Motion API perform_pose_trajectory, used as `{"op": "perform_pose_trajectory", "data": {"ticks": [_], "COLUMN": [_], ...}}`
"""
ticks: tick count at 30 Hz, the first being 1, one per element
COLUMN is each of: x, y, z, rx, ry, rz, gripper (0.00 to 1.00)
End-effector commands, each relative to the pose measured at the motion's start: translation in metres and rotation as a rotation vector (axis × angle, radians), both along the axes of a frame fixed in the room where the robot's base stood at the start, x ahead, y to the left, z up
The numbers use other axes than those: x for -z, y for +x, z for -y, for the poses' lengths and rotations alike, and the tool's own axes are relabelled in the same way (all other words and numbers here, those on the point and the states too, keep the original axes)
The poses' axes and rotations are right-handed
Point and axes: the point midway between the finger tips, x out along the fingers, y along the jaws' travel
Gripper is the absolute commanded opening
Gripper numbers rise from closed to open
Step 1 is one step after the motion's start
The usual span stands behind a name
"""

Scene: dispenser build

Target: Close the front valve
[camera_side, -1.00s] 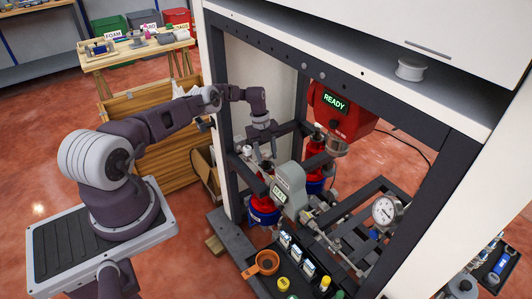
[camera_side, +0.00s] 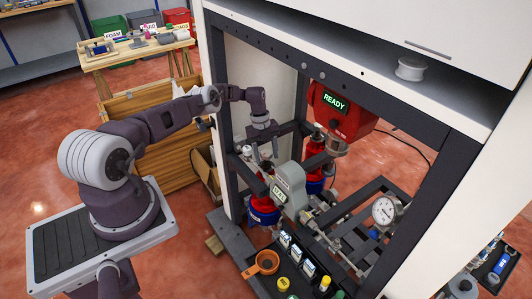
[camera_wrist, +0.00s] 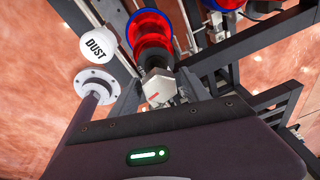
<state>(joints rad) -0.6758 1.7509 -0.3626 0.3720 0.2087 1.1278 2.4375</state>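My gripper (camera_side: 264,152) points down inside the left part of the dark frame, above the front red bottle with a blue base (camera_side: 263,207). Its two fingers are apart in the side view. In the wrist view the fingers (camera_wrist: 160,95) stand on either side of a pale hexagonal part (camera_wrist: 158,87) with a small red mark. Red and blue round parts (camera_wrist: 151,35) lie beyond it. I cannot tell whether the fingers touch the hexagonal part, or whether it is the front valve. No valve handle is clearly visible.
A red READY unit (camera_side: 338,112) and a gauge (camera_side: 386,210) are further right.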

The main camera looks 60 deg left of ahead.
Motion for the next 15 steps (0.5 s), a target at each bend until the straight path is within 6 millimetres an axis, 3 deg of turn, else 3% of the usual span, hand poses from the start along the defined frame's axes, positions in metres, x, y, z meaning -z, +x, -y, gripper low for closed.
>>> {"op": "perform_pose_trajectory", "data": {"ticks": [9,15], "x": [-0.001,-0.02], "y": [0.0,0.0], "z": [0.0,-0.001], "rx": [0.0,0.001], "ry": [0.0,0.0], "rz": [0.0,0.0], "gripper": [0.61,0.61]}}
